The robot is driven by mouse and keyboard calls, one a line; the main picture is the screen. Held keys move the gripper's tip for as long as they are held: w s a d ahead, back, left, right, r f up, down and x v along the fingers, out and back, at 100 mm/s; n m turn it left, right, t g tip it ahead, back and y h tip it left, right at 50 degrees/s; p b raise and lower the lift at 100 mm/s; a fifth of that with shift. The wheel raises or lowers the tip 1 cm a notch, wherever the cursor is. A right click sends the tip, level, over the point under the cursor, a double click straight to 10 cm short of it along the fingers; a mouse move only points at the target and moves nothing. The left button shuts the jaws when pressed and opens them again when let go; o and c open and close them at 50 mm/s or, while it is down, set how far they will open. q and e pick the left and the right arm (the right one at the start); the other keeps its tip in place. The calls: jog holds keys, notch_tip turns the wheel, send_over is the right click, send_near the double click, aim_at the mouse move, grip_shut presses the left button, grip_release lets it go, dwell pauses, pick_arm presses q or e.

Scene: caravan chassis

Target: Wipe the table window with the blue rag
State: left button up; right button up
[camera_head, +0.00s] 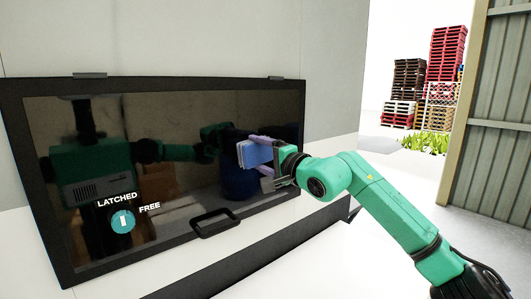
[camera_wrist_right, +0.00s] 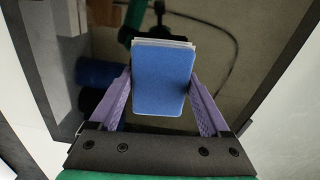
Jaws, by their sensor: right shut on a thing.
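The table window (camera_head: 160,215) is a dark, glossy pane in a black frame, hinged at the top, with a black handle at its lower edge. The blue rag (camera_head: 256,153) is a small folded blue pad at the right part of the pane. My right gripper (camera_head: 264,162) is shut on the rag, which sits between its purple fingers in the right wrist view (camera_wrist_right: 163,80). The rag is close to the glass; I cannot tell whether it touches. My left gripper is not in view directly; the pane mirrors my body and an arm.
A round latch knob (camera_head: 122,221) marked LATCHED and FREE is at the pane's lower left. The handle (camera_head: 214,222) sticks out below. Stacked pallets (camera_head: 440,75) and a corrugated metal panel (camera_head: 495,120) stand far right. The floor at right looks clear.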

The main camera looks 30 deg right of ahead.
jog(key=shift+s+a+r, duration=0.1)
jog(key=shift+s+a, duration=0.1)
jog(key=shift+a, duration=1.15)
jog(key=shift+s+d+f+b, duration=0.1)
jog(key=shift+s+f+b, duration=0.1)
jog(key=shift+b, duration=0.25)
jog(key=s+b, duration=0.4)
jog(key=s, duration=0.1)
jog(key=shift+d+f+b, duration=0.1)
jog(key=shift+d+b, duration=0.25)
jog(key=shift+s, duration=0.2)
jog(key=shift+r, duration=0.25)
